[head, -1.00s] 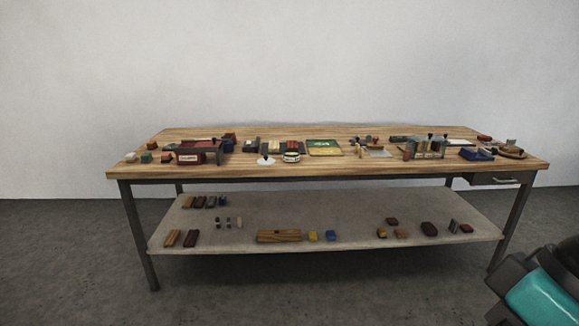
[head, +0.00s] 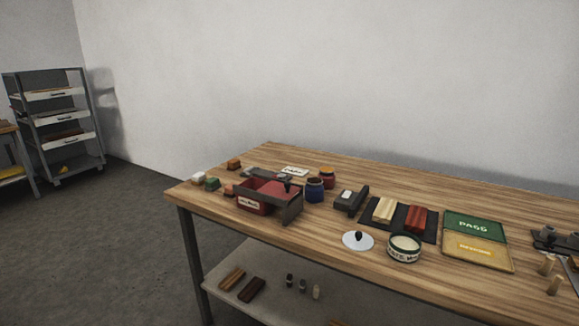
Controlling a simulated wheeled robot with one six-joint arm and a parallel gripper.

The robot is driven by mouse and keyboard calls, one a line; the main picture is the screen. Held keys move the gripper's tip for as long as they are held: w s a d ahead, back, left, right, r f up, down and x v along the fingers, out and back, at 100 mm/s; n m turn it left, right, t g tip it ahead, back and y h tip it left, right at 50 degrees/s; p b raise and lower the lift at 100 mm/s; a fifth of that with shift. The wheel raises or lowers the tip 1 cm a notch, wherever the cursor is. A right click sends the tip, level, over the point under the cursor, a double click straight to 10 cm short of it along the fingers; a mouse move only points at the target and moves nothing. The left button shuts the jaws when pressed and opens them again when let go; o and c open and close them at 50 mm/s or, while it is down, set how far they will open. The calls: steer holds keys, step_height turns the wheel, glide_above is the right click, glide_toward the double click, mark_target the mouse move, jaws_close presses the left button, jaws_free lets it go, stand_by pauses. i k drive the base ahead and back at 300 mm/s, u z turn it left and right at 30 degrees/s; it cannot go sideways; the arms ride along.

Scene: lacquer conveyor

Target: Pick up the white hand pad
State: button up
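A small white block (head: 198,178), which looks like the white hand pad, lies near the left end of the wooden tabletop (head: 330,255). A green block (head: 212,184) sits just to its right, and a small reddish block (head: 229,190) is beyond that. Nothing covers the white block. My gripper is not in view.
A red bin (head: 254,207) stands right of the small blocks, with blue (head: 314,189) and orange (head: 327,177) jars beyond. A lidless tin (head: 404,247) and green-yellow trays (head: 475,238) lie further right. A shelf rack (head: 60,118) stands far left. Floor is clear at left.

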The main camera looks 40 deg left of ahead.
mark_target(198, 179)
steer(key=i, duration=1.1)
steer(key=u, duration=2.8)
steer(key=i, duration=0.3)
steer(key=u, duration=0.7)
steer(key=i, duration=1.55)
steer(key=z, duration=1.1)
steer(key=i, duration=0.75)
steer(key=z, duration=0.8)
